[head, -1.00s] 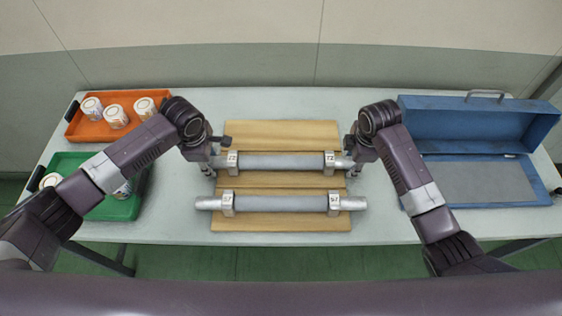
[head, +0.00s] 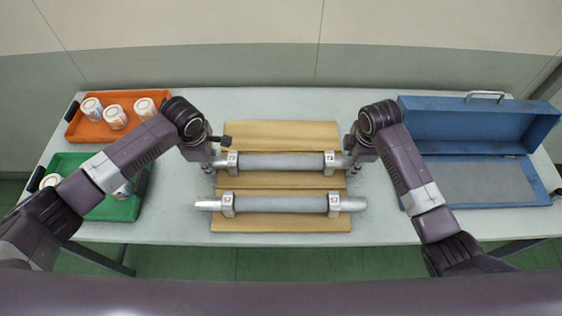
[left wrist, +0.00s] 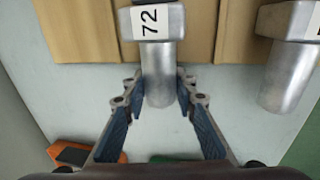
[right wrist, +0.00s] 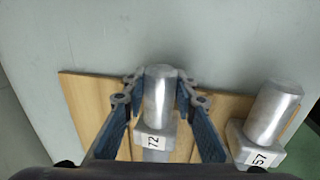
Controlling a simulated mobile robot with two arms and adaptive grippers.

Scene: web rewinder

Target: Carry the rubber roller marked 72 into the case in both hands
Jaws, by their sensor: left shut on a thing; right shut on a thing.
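The roller marked 72 (head: 280,162) lies across the wooden rack at the back, with a grey middle and metal end blocks. Its 72 label shows in the left wrist view (left wrist: 149,22) and the right wrist view (right wrist: 154,142). My left gripper (left wrist: 164,85) is shut on its left shaft end. My right gripper (right wrist: 160,82) is shut on its right shaft end. The blue case (head: 403,185) stands open at the right, its lid raised at the back and a grey pad (head: 480,182) inside.
A second roller (head: 280,204), labelled 57 in the right wrist view (right wrist: 262,120), lies in front on the wooden rack (head: 280,133). An orange tray (head: 75,127) with several white cans and a green tray (head: 110,210) stand at the left.

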